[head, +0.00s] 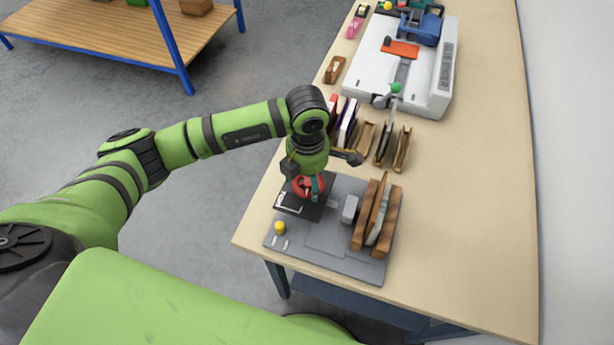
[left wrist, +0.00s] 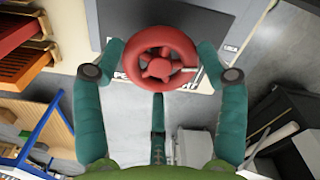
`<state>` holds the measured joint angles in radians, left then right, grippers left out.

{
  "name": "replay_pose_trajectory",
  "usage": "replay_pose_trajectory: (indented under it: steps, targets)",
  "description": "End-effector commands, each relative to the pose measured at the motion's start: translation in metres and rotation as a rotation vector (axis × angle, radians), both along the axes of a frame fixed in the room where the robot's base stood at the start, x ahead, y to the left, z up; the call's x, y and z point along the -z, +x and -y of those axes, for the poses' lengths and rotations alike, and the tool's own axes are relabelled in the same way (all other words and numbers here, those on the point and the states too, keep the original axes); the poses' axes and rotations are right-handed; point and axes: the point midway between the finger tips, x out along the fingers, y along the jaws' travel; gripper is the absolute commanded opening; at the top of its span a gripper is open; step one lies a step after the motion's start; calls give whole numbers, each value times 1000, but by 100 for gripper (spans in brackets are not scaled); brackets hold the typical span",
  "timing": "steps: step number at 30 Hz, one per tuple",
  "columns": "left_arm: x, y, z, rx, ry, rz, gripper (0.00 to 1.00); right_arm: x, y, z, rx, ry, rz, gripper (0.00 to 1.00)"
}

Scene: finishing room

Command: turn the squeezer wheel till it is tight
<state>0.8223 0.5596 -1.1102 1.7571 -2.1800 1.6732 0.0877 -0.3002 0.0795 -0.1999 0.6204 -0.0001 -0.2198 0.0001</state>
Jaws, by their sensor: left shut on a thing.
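The squeezer wheel (head: 303,190) is a red handwheel with spokes, over the black plate (head: 290,202) of a grey bench device (head: 325,240). The wheel's far side is partly hidden by my gripper. My right gripper is not in view.
A yellow knob (head: 280,227) is at the device's front left corner. Several books and brown holders (head: 403,148) stand just behind my wrist. A white machine (head: 432,95) is farther back. The tabletop (head: 460,230) to the right is clear.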

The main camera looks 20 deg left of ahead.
Motion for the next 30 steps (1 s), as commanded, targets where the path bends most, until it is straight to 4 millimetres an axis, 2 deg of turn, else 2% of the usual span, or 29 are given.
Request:
replay_pose_trajectory:
  steps: [4,13,25,26,27,28,30]
  targets:
    - [5,-3,-2,12,8,-11,40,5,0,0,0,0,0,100]
    - [10,-3,-4,183,12,-14,40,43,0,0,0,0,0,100]
    - [6,-5,-5,223,14,-22,39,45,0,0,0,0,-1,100]
    - [6,-5,-5,223,14,-22,76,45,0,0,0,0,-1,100]
    - [6,-5,-5,223,13,-22,92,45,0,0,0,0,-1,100]
    - [6,-5,-5,223,14,-21,95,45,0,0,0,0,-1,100]
    - [5,-4,-4,222,12,-19,95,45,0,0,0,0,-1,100]
